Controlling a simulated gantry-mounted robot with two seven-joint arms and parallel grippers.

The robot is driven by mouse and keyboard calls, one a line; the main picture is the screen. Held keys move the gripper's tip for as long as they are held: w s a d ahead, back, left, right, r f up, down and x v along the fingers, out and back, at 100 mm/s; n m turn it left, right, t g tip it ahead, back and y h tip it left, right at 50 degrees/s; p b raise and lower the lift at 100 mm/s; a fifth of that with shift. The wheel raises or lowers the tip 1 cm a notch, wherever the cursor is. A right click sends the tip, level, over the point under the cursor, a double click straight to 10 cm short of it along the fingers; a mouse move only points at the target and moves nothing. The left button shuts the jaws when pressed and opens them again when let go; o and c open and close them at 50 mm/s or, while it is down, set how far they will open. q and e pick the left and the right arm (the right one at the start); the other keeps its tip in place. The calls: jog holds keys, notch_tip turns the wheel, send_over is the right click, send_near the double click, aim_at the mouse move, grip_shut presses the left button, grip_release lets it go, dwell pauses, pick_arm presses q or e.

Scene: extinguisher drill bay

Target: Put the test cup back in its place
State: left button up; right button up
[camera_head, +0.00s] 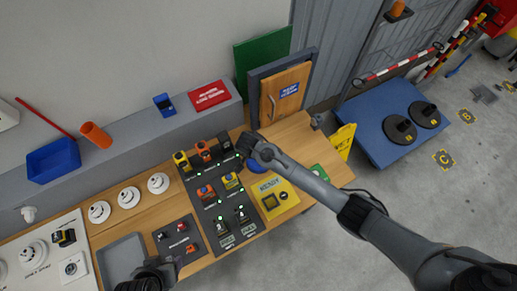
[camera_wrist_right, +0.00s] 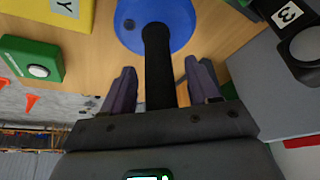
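A round blue piece with a thick black handle, which I take to be the test cup, shows in the right wrist view (camera_wrist_right: 185,22) on or just above the wooden bench. In the head view the blue piece (camera_head: 262,166) is partly hidden under my right arm. My right gripper (camera_wrist_right: 160,85) has its purple fingers on either side of the black handle, with narrow gaps visible on both sides. In the head view my right gripper (camera_head: 246,146) is dark and small. My left gripper (camera_head: 172,266) is at the bottom edge; its fingers are mostly hidden.
A dark panel (camera_head: 225,200) with several small devices lies left of the blue piece. A grey tray (camera_head: 122,262) and white detectors (camera_head: 129,197) are further left. An orange cup (camera_head: 96,135) lies on the ledge.

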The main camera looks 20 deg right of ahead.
jog(key=shift+r, duration=0.1)
jog(key=v, duration=1.2)
jog(key=s+f+n+y, duration=0.3)
jog(key=s+n, duration=0.2)
jog(key=s, duration=0.7)
jog(key=s+d+r+n, duration=0.3)
jog(key=s+d+n, duration=0.3)
jog(key=s+d, duration=0.3)
jog(key=s, duration=0.3)
jog(key=shift+s+r+y+b, duration=0.25)
jog(key=shift+s+y+b, duration=0.05)
jog(key=shift+s, duration=0.05)
